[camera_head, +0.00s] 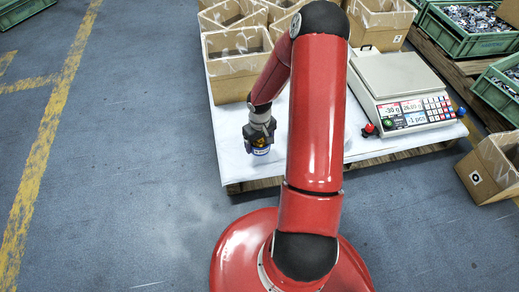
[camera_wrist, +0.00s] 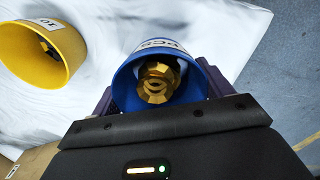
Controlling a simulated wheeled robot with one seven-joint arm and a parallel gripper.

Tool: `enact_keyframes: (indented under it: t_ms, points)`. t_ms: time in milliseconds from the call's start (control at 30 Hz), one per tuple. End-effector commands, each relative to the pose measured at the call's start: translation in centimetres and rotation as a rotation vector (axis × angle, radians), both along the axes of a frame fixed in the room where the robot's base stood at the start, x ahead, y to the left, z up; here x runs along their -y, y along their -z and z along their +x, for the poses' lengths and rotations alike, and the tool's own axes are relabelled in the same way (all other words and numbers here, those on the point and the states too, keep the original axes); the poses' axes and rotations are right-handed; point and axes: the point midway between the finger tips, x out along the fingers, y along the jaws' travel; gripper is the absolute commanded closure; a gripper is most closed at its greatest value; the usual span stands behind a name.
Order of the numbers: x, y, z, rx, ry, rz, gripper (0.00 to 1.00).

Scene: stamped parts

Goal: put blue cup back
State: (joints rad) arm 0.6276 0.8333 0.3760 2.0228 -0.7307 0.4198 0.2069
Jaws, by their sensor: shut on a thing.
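The blue cup (camera_wrist: 124,88) is between the fingers of my gripper (camera_wrist: 160,92), which is shut on it. In the wrist view it has a white label on its far side and brass-coloured parts inside. In the head view, my gripper (camera_head: 260,137) holds the blue cup (camera_head: 261,152) over the front left part of the white table top (camera_head: 228,150). I cannot tell whether the cup touches the table. A yellow cup (camera_wrist: 62,62) labelled 10 stands to the left in the wrist view, with dark parts inside. I cannot make it out in the head view.
A counting scale (camera_head: 400,85) stands on the right of the table, with a small red item (camera_head: 368,130) at its left front corner. Open cardboard boxes (camera_head: 230,85) line the back. My arm hides the table's middle. Grey floor lies open to the left.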

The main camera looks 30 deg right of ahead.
Motion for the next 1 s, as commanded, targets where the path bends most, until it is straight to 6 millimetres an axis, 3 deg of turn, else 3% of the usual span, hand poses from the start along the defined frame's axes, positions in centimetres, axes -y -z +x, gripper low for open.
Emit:
enact_keyframes:
  t_ms: [300,667,700,833,1000]
  points:
    - [-0.1,4.1,0.0,-0.001,0.000,0.001,0.56]
    - [0.0,4.5,0.0,0.000,0.000,0.000,0.56]
    - [0.0,4.4,0.0,0.000,0.000,0.000,0.18]
    - [0.0,4.4,0.0,-0.001,0.000,0.001,0.01]
    - [0.0,4.4,0.0,-0.001,0.000,0.001,0.00]
